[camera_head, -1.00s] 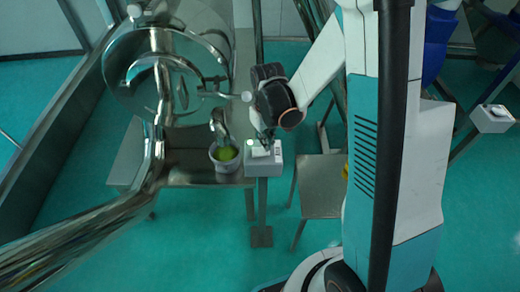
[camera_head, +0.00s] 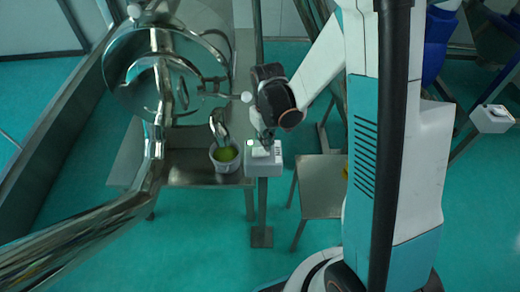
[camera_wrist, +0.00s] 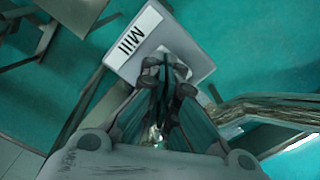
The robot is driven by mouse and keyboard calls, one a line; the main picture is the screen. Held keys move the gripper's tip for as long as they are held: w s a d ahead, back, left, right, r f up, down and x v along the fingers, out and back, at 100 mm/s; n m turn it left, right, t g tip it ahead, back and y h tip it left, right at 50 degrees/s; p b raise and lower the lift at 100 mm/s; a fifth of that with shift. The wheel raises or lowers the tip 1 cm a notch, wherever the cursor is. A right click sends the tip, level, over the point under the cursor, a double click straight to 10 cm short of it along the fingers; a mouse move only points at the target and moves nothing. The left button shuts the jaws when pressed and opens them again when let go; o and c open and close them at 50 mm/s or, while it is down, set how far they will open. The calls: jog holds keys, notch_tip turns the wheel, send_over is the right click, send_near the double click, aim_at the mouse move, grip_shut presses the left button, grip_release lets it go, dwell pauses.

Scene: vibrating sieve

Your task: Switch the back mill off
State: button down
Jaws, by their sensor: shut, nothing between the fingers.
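A light grey switch box (camera_head: 264,170) stands on a post in the middle of the head view. In the wrist view the box (camera_wrist: 200,58) carries a white label (camera_wrist: 134,33) reading "Mill". My gripper (camera_head: 266,142) is shut and empty, with its fingertips at the top of the box. In the wrist view the fingertips (camera_wrist: 167,62) overlap the box face. They hide the switch, and I cannot tell whether they touch it.
A shiny metal machine (camera_head: 165,75) with a spout stands left of the box. A cup with green contents (camera_head: 225,158) sits under the spout on a metal table (camera_head: 190,180). A metal stool (camera_head: 322,185) stands right of the post. Another grey box (camera_head: 492,118) is at far right.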

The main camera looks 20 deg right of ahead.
jog(key=shift+f+b, duration=1.1)
jog(key=shift+f, duration=0.05)
dwell(0.6)
jog(key=shift+r, duration=0.15)
jog(key=shift+r+p, duration=2.15)
jog(key=shift+r, duration=1.2)
jog(key=s+r+m+t+b, duration=0.1)
jog(key=s+r+t+b, duration=0.2)
jog(key=s+b, duration=0.3)
jog(key=s+r+m+t+b, duration=0.1)
jog(key=s+r+t+b, duration=0.3)
jog(key=s, duration=0.5)
jog(key=shift+r+b, duration=0.65)
jog(key=shift+b, duration=0.4)
